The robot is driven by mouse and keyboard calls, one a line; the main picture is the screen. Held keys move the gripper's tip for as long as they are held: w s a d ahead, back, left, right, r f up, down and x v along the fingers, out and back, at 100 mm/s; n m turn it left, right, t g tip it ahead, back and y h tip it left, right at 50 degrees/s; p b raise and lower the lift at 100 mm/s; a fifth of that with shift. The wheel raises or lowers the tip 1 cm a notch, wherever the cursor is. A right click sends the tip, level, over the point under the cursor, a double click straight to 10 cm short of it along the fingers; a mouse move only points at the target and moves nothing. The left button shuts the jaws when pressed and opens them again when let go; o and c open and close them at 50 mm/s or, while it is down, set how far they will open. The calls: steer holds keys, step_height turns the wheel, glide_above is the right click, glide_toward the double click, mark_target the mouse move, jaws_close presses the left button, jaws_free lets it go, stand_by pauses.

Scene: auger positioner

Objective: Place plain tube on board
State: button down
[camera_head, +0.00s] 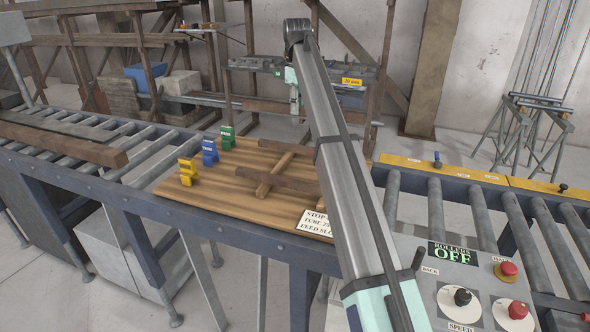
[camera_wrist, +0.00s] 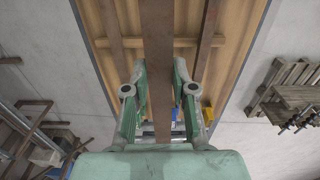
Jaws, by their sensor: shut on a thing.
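A brown square tube (camera_wrist: 157,65) with a plain surface runs lengthwise through the wrist view. My gripper (camera_wrist: 160,92) is shut on this tube, with one green finger on each side. The slatted wooden board (camera_head: 215,195) lies across the conveyor frame, and its bare wood also shows in the wrist view (camera_wrist: 232,50) beneath the tube. I cannot tell how far the held tube is above the board.
Brown bars (camera_head: 285,148) lie on the board. Yellow (camera_head: 187,172), blue (camera_head: 209,153) and green (camera_head: 227,138) stands line its left end. A sign (camera_head: 314,222) is near the front edge. A control panel (camera_head: 465,285) stands at the right. A loose bar (camera_head: 70,144) lies on the left rollers.

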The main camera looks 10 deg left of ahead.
step_height(320, 180, down, 20)
steer(key=p, duration=0.5)
stand_by(0.3)
steer(key=c, duration=0.9)
jaws_free()
steer(key=shift+c, duration=0.2)
step_height(320, 180, up, 12)
steer(key=b, duration=0.3)
